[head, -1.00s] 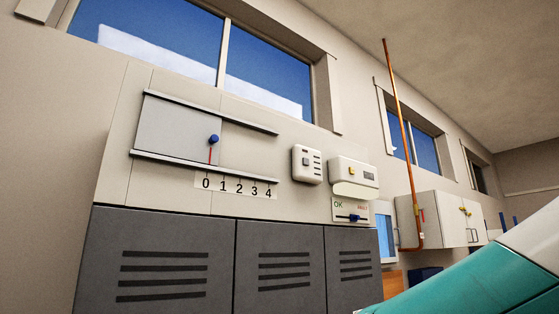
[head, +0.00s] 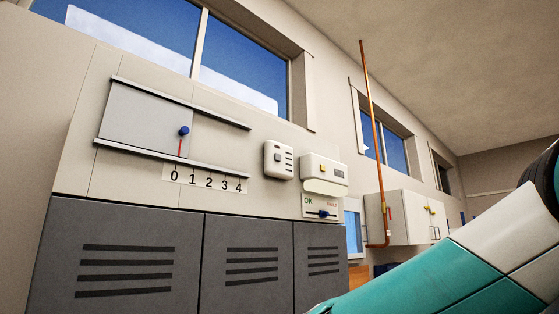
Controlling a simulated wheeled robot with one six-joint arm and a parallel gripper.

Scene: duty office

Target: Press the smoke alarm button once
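A small white wall box (head: 278,160) with a square grey button on its left and several dark slots on its right is on the upper wall panel; it looks like the smoke alarm, though no label is readable. Just right of it is a second white box (head: 323,170) with a small yellow button and a grey display. My gripper is out of view. Only part of my teal and white arm shows at the lower right, apart from both boxes in the picture.
A sliding panel (head: 147,118) with a blue knob (head: 184,131) stands over a 0-to-4 scale. An OK/FAULT slider (head: 322,212) is below the second box. Grey vented lockers (head: 125,225) fill the lower wall. A copper pipe (head: 373,130) and white cabinet (head: 408,215) are farther right.

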